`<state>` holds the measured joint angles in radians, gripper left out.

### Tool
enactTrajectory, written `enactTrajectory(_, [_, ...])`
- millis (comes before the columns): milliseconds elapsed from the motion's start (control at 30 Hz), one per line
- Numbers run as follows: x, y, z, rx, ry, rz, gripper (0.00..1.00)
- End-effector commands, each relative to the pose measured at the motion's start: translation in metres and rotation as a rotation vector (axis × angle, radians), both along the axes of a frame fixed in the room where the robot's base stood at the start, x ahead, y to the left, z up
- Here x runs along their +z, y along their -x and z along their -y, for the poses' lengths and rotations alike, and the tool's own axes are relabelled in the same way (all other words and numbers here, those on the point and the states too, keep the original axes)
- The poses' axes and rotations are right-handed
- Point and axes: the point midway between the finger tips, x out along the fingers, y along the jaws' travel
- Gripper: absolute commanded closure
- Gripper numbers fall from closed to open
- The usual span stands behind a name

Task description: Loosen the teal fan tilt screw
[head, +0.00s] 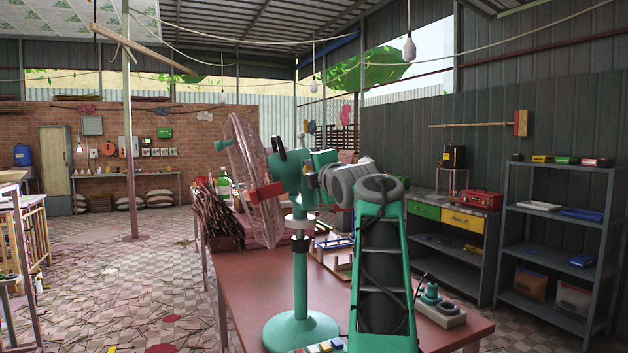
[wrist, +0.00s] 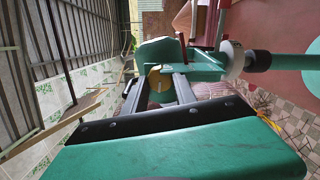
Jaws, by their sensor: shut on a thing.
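The teal fan (head: 300,265) stands upright on the red table, with its wire guard (head: 250,180) facing left. In the wrist view the fan lies sideways, with its stand pole (wrist: 300,62) at the right. The tilt screw (wrist: 158,79) shows there as a yellow round face at the fan's neck joint. My gripper (wrist: 158,86) has one finger on each side of it and is shut on it. In the head view my gripper (head: 309,172) is at the fan's neck, and the screw is hidden behind it.
The red table (head: 240,290) also carries a bundle of brown sticks (head: 217,205), a wooden rack (head: 335,262) and a small device (head: 435,300) at its right edge. Grey shelves (head: 560,220) stand at the right. The tiled floor at the left is open.

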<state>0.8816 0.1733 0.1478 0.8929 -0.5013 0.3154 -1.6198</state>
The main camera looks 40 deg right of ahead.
Motion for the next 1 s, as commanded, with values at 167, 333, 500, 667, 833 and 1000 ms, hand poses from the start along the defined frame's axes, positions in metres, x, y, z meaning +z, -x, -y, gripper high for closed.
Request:
enactTrajectory(167, [-0.0029, -0.0004, 0.0006, 0.0, 0.102, -0.046, 1.0])
enactTrajectory(333, [-0.002, -0.0002, 0.0006, -0.001, 0.17, -0.075, 1.0])
enactTrajectory(500, [-0.0013, -0.0001, 0.0005, -0.001, 0.205, -0.091, 1.0])
enactTrajectory(667, [-0.0009, -0.0002, 0.0005, -0.001, 0.216, -0.097, 1.0])
enactTrajectory(833, [-0.0008, -0.0002, 0.0005, -0.001, 0.217, -0.096, 1.0])
enactTrajectory(1000, [-0.0009, -0.0003, 0.0004, -0.001, 0.216, -0.095, 0.65])
